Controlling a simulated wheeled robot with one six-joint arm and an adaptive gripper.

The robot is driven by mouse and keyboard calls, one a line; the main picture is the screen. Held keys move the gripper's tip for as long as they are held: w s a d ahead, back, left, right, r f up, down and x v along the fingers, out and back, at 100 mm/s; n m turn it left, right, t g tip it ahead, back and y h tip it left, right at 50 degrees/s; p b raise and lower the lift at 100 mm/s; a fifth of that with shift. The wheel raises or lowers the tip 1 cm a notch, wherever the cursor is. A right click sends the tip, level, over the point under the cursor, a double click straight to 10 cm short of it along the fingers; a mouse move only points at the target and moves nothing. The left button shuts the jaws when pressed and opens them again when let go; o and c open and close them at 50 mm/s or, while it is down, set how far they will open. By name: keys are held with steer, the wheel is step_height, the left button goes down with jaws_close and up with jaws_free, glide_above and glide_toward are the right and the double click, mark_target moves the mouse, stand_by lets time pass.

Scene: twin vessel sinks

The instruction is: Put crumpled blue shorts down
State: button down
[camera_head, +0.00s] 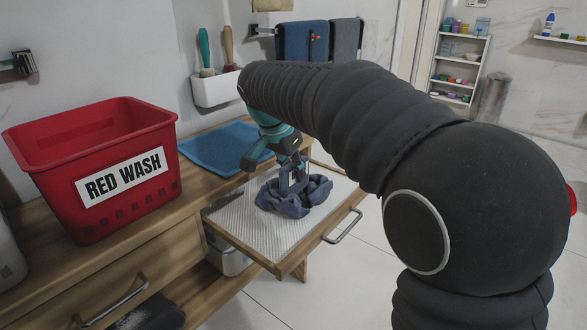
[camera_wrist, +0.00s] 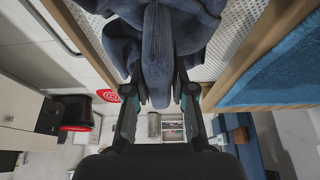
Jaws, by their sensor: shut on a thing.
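The crumpled blue shorts (camera_head: 284,204) are in the open drawer (camera_head: 238,218), over its white ribbed liner, in the head view. My gripper (camera_head: 292,176) comes down from above and is shut on a fold of the shorts. In the wrist view the fold of the shorts (camera_wrist: 157,55) is pinched between the two fingers of my gripper (camera_wrist: 158,88), and the rest of the cloth spreads beyond them. The shorts appear to rest on the liner, but the exact contact underneath is hidden.
A red basket (camera_head: 95,150) labelled "RED WASH" stands on the wooden counter to the left. A blue towel (camera_head: 215,148) lies behind the drawer. The drawer has bare liner around the shorts and a metal handle (camera_head: 343,226) at its front.

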steer(key=c, duration=1)
jaws_free()
steer(key=shift+f, duration=0.1)
steer(key=p+v, duration=0.2)
steer(key=v, duration=1)
steer(key=s+d+f+n+y, duration=0.2)
steer(key=s+d+f+n, duration=0.2)
steer(key=s+d, duration=0.8)
steer(key=s+d+f+n, duration=0.1)
steer(key=s+d+f, duration=0.1)
steer(key=s+f, duration=0.2)
steer(key=s+d+f+n+t, duration=0.1)
steer(key=s+d+f, duration=0.2)
steer(key=s, duration=0.1)
steer(key=s+d+f+n+t, duration=0.1)
steer(key=s+d+f, duration=0.2)
steer(key=s+f, duration=0.1)
steer(key=shift+s+f+n+y, duration=0.3)
steer(key=shift+s+f+y, duration=0.1)
steer(key=shift+s, duration=0.1)
